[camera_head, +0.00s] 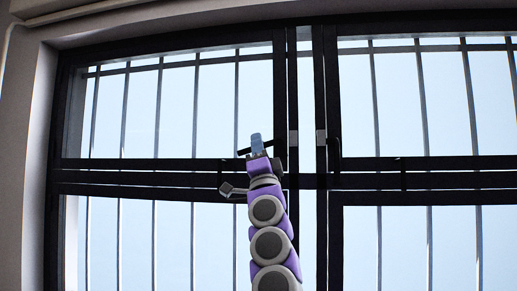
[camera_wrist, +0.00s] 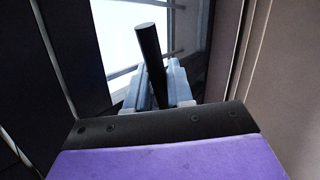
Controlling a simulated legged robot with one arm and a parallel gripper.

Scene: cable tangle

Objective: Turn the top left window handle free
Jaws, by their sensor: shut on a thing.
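The top left window handle (camera_head: 243,152) is a dark bar at the lower right of the upper left window (camera_head: 140,110), near the central posts. My gripper (camera_head: 256,142) reaches it from below, and part of the bar is hidden behind it. In the wrist view the handle (camera_wrist: 149,45) is a black rod passing between the pale blue-grey fingers of my gripper (camera_wrist: 158,88). The fingers are shut on it, and the rod's free end sticks out beyond them, tilted. The handle's base is hidden.
Another handle (camera_head: 332,150) is on the upper right window. Dark crossbars (camera_head: 120,178) run below the upper panes. Vertical bars (camera_head: 196,110) stand outside the glass. A pale wall (camera_head: 22,150) borders the window at left.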

